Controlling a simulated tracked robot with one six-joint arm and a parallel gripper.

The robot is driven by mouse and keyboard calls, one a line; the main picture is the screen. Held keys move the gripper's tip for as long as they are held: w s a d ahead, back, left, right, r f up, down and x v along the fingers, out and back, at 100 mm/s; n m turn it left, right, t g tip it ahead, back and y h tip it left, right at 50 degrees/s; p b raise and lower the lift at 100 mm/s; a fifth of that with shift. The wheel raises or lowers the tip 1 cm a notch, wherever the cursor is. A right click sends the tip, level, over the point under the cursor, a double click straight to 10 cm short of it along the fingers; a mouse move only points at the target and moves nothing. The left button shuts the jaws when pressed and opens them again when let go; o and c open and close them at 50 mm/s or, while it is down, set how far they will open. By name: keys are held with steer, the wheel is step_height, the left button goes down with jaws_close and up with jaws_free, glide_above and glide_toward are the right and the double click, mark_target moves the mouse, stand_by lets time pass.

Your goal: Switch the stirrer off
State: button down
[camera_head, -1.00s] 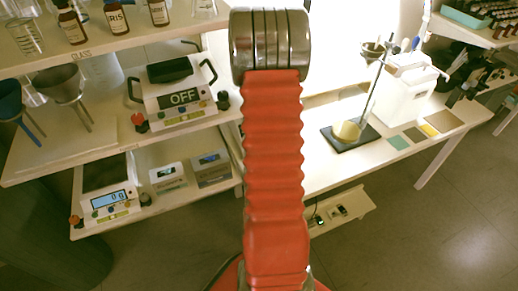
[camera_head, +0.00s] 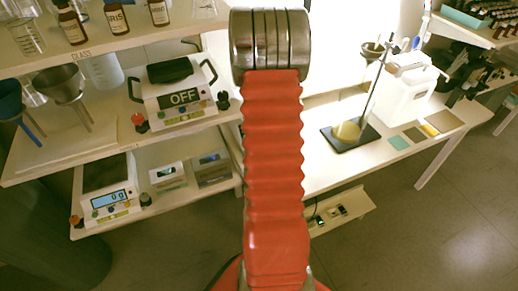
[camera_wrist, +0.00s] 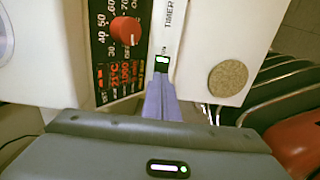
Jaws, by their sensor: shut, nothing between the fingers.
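The wrist view shows a white device with a black front panel (camera_wrist: 104,85), which I take to be the stirrer. The panel has a red knob (camera_wrist: 126,31), a number scale and glowing red digits. In the head view my arm hides the gripper, and I cannot pick out the stirrer.
A round cork pad (camera_wrist: 228,77) lies on the white surface right of the fingers. In the head view, a device reading OFF (camera_head: 180,97) and a scale (camera_head: 110,200) stand on the left shelves. A flask stand (camera_head: 350,135) is on the right bench. Open floor lies lower right.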

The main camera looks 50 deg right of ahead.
steer(key=shift+f, duration=0.95)
stand_by(1.3)
steer(key=shift+r, duration=0.1)
step_height(320, 180, up, 7)
stand_by(1.2)
steer(key=shift+s, duration=0.15)
stand_by(0.5)
